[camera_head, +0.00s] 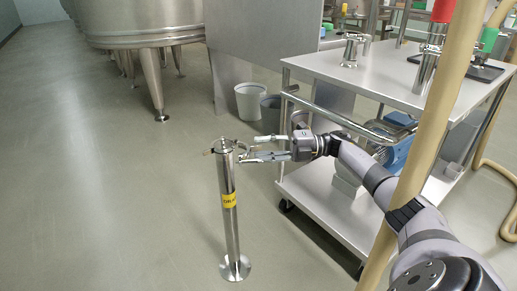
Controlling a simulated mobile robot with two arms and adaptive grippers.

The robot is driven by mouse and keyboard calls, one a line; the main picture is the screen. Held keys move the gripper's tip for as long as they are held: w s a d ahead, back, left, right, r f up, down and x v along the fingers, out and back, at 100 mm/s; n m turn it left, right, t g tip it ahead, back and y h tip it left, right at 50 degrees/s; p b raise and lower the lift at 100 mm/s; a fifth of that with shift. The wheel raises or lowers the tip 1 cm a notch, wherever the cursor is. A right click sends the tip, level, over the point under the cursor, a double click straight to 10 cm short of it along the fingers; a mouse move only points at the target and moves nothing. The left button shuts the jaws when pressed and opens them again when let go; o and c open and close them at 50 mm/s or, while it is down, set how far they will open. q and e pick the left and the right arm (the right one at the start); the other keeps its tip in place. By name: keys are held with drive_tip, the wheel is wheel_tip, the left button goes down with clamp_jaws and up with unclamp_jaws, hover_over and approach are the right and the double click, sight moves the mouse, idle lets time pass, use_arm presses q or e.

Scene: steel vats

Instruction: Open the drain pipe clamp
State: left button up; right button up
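The drain pipe (231,226) is an upright steel post with a yellow label, standing on a round floor flange. The clamp (223,147) sits around its top, under a cap. Small parts of the clamp stick out to both sides; whether it is latched is too small to tell. My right gripper (248,149) reaches in from the right at clamp height. Its two fingers are apart, one above the other, with their tips close beside the clamp's right side. I cannot tell whether they touch it. My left gripper is out of view.
A steel cart (345,196) with a blue motor (395,142) on its lower shelf stands to the right, behind my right arm. A beige hose (440,110) hangs in front. Grey buckets (249,101) and a steel vat (135,25) stand behind. The floor at left is clear.

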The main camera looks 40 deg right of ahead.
drive_tip(key=v, duration=1)
drive_tip(key=shift+f, duration=0.1)
